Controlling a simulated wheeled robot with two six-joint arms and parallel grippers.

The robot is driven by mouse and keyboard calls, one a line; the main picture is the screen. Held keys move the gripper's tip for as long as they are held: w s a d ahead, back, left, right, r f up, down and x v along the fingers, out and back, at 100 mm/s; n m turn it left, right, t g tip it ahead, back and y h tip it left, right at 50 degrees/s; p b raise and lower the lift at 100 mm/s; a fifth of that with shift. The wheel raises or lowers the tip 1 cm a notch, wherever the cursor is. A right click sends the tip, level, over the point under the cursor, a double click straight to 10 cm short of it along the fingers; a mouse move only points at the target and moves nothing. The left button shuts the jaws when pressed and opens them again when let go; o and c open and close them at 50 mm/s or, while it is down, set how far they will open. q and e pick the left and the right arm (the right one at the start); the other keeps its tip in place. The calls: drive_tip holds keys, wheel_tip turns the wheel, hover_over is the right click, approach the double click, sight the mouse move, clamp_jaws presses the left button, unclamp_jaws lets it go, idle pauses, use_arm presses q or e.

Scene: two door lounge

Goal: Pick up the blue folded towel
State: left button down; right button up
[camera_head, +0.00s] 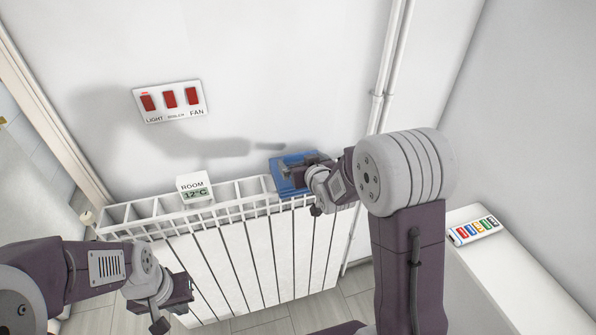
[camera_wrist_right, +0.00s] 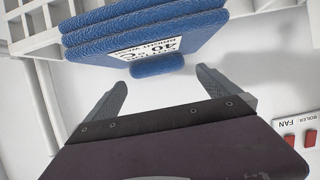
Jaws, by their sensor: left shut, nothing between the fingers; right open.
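The blue folded towel (camera_head: 284,181) lies on top of the white radiator at its right end, partly hidden by my right gripper (camera_head: 292,172) in the head view. In the right wrist view the towel (camera_wrist_right: 150,25) shows stacked folds, a white label reading 40 °C and a small blue roll (camera_wrist_right: 157,67) at its near edge. My right gripper (camera_wrist_right: 162,78) is open, its fingers to either side of the roll, with nothing visibly held. My left gripper (camera_head: 176,310) is shut and empty, low in front of the radiator's left part.
The radiator (camera_head: 235,265) stands along the wall. A room thermometer (camera_head: 194,187) reading 12 °C sits on its top, left of the towel. A switch panel (camera_head: 169,101) is on the wall above. Pipes (camera_head: 391,65) rise at right. A white ledge (camera_head: 510,275) holds a colored-button panel (camera_head: 475,230).

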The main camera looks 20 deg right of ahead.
sight(298, 155)
drive_tip(key=shift+w+d, duration=0.1)
drive_tip(key=shift+w, duration=0.1)
drive_tip(key=p+x, duration=0.1)
drive_tip(key=x, duration=0.3)
drive_tip(key=shift+w+d+f, duration=0.1)
drive_tip(key=shift+w+f, duration=0.05)
drive_tip(key=shift+w, duration=0.2)
drive_tip(key=c, duration=1.3)
drive_tip(key=shift+c, duration=0.8)
